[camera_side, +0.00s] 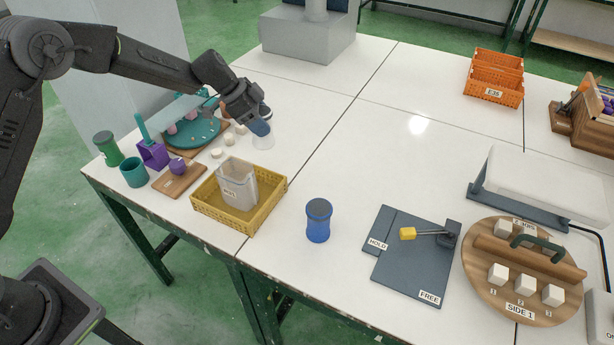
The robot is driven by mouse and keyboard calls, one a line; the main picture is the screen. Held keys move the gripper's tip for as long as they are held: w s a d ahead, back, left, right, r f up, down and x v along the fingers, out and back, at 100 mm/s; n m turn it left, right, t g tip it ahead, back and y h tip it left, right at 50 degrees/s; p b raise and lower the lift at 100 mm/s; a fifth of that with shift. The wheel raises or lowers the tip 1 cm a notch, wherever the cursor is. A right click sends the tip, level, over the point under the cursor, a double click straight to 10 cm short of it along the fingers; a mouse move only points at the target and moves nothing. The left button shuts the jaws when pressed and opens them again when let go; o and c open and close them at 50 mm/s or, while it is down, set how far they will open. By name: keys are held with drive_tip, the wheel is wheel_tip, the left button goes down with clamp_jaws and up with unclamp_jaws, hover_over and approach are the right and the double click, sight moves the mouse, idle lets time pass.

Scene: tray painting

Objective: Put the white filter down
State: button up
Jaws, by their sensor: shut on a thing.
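My gripper (259,124) is over the left part of the white table, right of a teal round tray (193,137). It is shut on a small pale, see-through piece (263,141), which I take to be the white filter. The piece hangs just under the fingertips, and its upper part is hidden by them. I cannot tell whether its lower edge touches the table.
A yellow crate (236,224) holding a grey labelled bin stands in front. Small white pucks (217,153) lie left of the gripper. A blue jar (318,220) and dark HOLD/FREE plate (410,275) stand farther right. The table centre is clear.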

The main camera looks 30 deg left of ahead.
drive_tip(key=shift+w+d+f, duration=0.45)
drive_tip(key=shift+d+f, duration=1.35)
drive_tip(key=shift+d, duration=0.1)
drive_tip(key=shift+w+d+f, duration=0.45)
drive_tip(key=shift+d+f, duration=1.35)
drive_tip(key=shift+d, duration=0.05)
drive_tip(key=shift+w+d+f, duration=0.45)
drive_tip(key=shift+d+f, duration=1.35)
drive_tip(key=shift+d, duration=0.1)
drive_tip(key=shift+f, duration=0.15)
drive_tip(key=o, duration=1)
drive_tip(key=v, duration=1.2)
drive_tip(key=shift+r, duration=0.3)
